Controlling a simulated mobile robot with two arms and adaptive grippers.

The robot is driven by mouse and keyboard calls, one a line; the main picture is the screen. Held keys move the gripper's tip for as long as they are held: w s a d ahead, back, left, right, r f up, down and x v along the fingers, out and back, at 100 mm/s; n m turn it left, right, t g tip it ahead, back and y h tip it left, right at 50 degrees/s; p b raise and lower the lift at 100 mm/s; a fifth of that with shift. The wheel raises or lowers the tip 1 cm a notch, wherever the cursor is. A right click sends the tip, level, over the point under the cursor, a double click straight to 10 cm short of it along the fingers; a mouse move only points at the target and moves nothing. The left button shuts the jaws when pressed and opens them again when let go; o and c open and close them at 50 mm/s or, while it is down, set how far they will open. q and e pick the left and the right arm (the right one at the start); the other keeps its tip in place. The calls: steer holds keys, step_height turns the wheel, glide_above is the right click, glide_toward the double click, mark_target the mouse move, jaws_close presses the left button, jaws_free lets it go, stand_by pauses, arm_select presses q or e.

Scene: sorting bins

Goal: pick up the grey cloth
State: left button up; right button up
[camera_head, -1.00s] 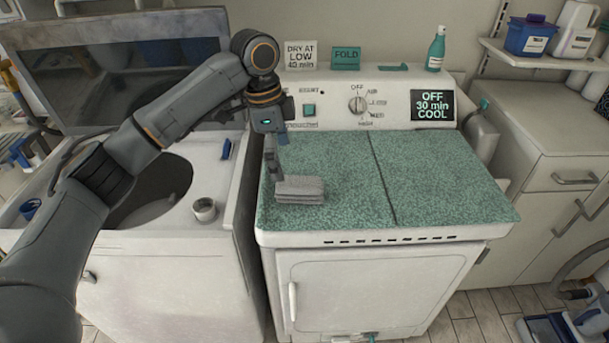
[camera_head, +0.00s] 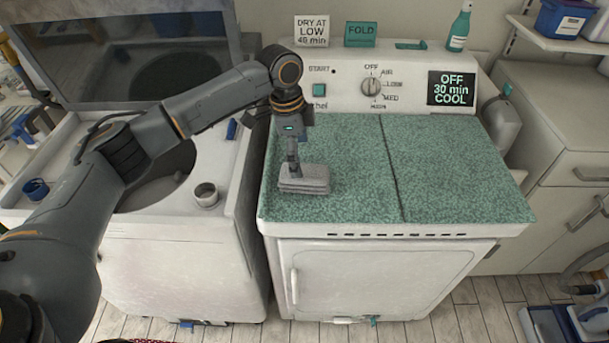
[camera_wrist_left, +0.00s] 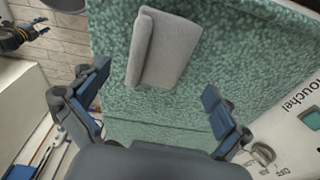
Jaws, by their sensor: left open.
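The grey cloth (camera_head: 304,180) is a folded, layered pad on the front left of the green speckled dryer top. My left gripper (camera_head: 292,167) is right above and at the back of the cloth, pointing down. In the left wrist view the cloth (camera_wrist_left: 165,48) lies flat ahead of the fingertips, with the open left gripper (camera_wrist_left: 158,88) spread on either side and nothing between the fingers. In the head view the gripper hides part of the cloth's back edge, and I cannot tell whether they touch. A dark arm part, probably my right gripper (camera_wrist_left: 20,36), shows at the wrist view's left edge.
The dryer top (camera_head: 450,175) is otherwise clear. Its control panel (camera_head: 385,85) rises behind, with signs and a green bottle (camera_head: 459,30) on top. On the left, the open washer has a small cup (camera_head: 206,194) on its rim.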

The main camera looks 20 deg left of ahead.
mark_target(304, 173)
arm_select(q)
steer(key=f, duration=0.1)
steer(key=f+p, duration=0.1)
steer(key=f, duration=0.1)
steer(key=shift+d+f+p, duration=0.25)
steer(key=shift+d+p, duration=0.05)
steer(key=shift+d, duration=0.05)
steer(key=shift+f, duration=0.5)
steer(key=c, duration=1)
arm_select(e)
steer(key=shift+w+a+r, duration=0.1)
steer(key=shift+w+r, duration=0.05)
steer(key=shift+r, duration=0.4)
steer(key=shift+w+a+r, duration=0.1)
steer(key=shift+r, duration=0.4)
steer(key=shift+f, duration=0.1)
